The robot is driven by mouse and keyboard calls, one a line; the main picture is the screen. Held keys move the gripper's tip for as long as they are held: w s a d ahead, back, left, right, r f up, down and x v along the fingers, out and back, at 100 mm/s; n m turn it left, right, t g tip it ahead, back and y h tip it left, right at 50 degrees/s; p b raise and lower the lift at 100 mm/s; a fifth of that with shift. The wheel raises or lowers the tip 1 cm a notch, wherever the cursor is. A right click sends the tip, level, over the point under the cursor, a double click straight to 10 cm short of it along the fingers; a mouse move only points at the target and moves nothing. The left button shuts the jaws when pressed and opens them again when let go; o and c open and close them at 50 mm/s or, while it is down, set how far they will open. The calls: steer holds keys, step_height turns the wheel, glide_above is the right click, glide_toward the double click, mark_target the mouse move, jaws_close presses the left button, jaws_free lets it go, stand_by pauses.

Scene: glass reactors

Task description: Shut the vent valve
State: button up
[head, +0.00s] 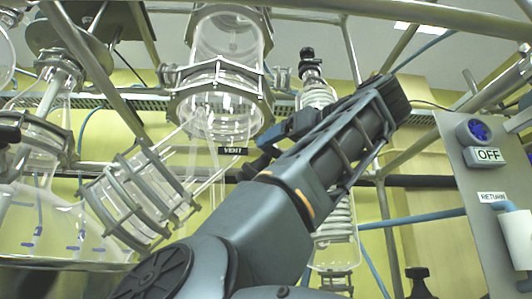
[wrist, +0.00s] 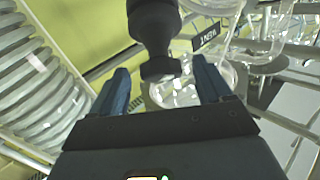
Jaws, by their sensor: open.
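The vent valve (wrist: 154,28) shows in the wrist view as a black handle with a narrow neck and a wider collar. It comes down from the top edge into the space between my two blue fingers. My gripper (wrist: 161,75) is open, with a visible gap on both sides of the collar. I cannot tell whether either finger touches it. In the head view, the black VENT label (head: 233,151) hangs below the large glass vessel. My blue gripper parts (head: 283,131) show just right of it, partly hidden by my arm.
A clamped glass vessel (head: 222,75) stands above the label. A coiled glass condenser (head: 338,215) is close behind my arm and also fills the left of the wrist view (wrist: 40,85). Metal frame bars surround the area.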

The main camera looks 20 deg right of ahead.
mark_target(269, 154)
steer(key=shift+p+x, duration=0.35)
steer(key=shift+x, duration=1.7)
steer(key=shift+c, duration=0.2)
steer(key=c, duration=0.9)
